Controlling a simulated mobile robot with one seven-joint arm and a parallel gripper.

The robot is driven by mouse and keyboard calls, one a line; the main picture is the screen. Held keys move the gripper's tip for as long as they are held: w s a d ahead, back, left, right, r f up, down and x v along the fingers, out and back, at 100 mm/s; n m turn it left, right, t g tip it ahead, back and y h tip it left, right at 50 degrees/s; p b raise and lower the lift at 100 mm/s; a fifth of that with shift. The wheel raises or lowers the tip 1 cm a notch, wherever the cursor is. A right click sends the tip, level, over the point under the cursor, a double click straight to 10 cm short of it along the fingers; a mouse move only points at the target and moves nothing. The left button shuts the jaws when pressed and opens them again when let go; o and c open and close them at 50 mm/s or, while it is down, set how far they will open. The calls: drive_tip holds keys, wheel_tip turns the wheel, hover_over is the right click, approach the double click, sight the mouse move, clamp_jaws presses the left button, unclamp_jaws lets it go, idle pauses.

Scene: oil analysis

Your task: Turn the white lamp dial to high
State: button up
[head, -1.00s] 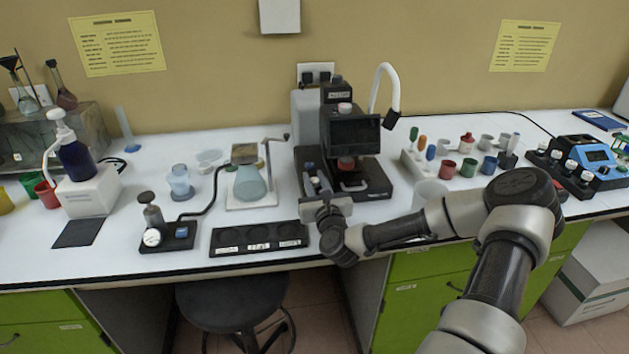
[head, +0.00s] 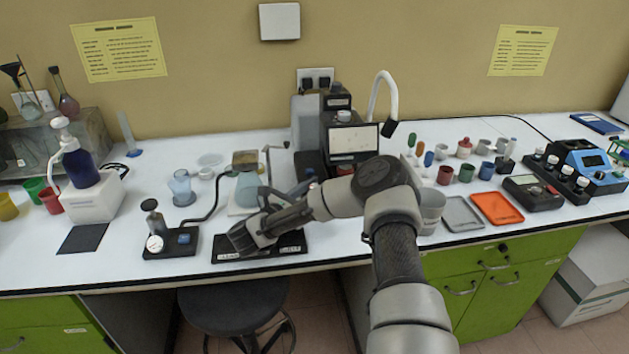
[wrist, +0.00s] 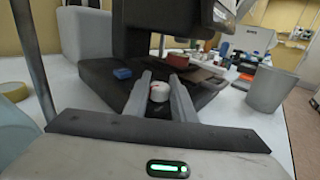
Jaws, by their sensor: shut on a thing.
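The white dial (wrist: 159,91) sits low on the black base (wrist: 100,72) of the dark instrument, with a small red mark on it. My gripper (wrist: 160,77) is shut on the dial, one finger on each side, in the wrist view. The instrument's screen (head: 351,142) is lit pale. A white gooseneck lamp (head: 384,90) rises at its right. A blue button (wrist: 122,73) lies on the base left of the dial.
A black tray (head: 225,250) lies under my wrist. A glass flask (head: 247,188) on a stand is close to the left. A pale beaker (wrist: 267,89) stands right of the instrument. Grey (head: 461,213) and orange (head: 497,208) trays lie further right.

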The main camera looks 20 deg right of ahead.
drive_tip(key=m+g+h+b, duration=0.1)
drive_tip(key=m+g, duration=0.1)
drive_tip(key=g, duration=0.2)
drive_tip(key=shift+a+f+m+h, duration=0.1)
drive_tip(key=shift+m+h, duration=0.3)
drive_tip(key=shift+m+g+b, duration=0.5)
drive_tip(key=shift+g+b, duration=0.25)
drive_tip(key=shift+g, duration=0.05)
drive_tip(key=o, duration=0.8)
drive_tip(key=a, duration=0.2)
drive_tip(key=s+a, duration=0.1)
drive_tip(key=a, duration=0.4)
drive_tip(key=shift+s, duration=0.15)
